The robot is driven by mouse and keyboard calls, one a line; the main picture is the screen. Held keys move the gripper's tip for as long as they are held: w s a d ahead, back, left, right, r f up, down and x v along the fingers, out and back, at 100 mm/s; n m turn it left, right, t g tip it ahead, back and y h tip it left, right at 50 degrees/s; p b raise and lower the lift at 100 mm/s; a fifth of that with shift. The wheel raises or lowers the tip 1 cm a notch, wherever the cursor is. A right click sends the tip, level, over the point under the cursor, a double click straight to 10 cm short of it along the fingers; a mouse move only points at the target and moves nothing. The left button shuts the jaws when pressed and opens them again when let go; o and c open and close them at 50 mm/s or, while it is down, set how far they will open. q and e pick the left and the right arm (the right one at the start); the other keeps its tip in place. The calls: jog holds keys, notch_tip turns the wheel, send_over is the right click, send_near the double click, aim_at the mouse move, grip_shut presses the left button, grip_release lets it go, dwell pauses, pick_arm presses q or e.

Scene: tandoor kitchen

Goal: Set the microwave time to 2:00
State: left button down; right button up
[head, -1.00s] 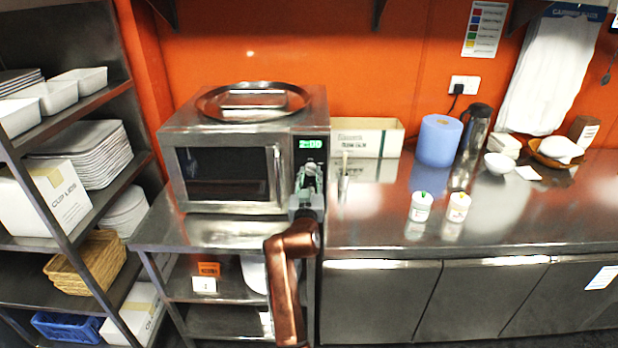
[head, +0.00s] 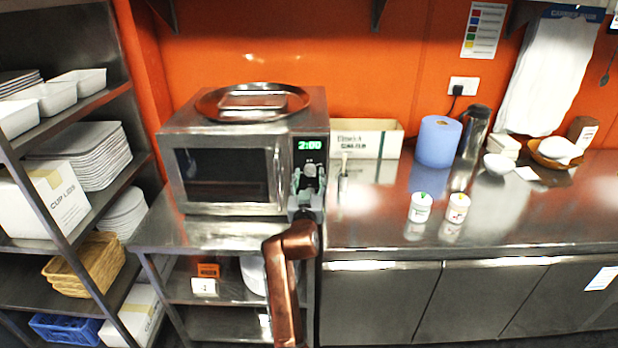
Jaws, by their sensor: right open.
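The microwave (head: 223,137) is a steel box with a dark window, standing on a steel table left of the counter. Its green display (head: 310,144) reads 2:00. My right gripper (head: 310,172) is in front of the control panel, below the display, with its fingers apart and nothing seen between them. It hides most of the panel's controls. I cannot tell whether a fingertip touches the panel. My left gripper is not in view.
A round steel tray (head: 209,105) lies on top of the microwave. To the right on the counter are a white box (head: 358,138), a blue roll (head: 438,141) and two white pots (head: 421,207). A shelf rack (head: 128,172) with dishes stands left.

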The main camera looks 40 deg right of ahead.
jog(key=v, duration=1.2)
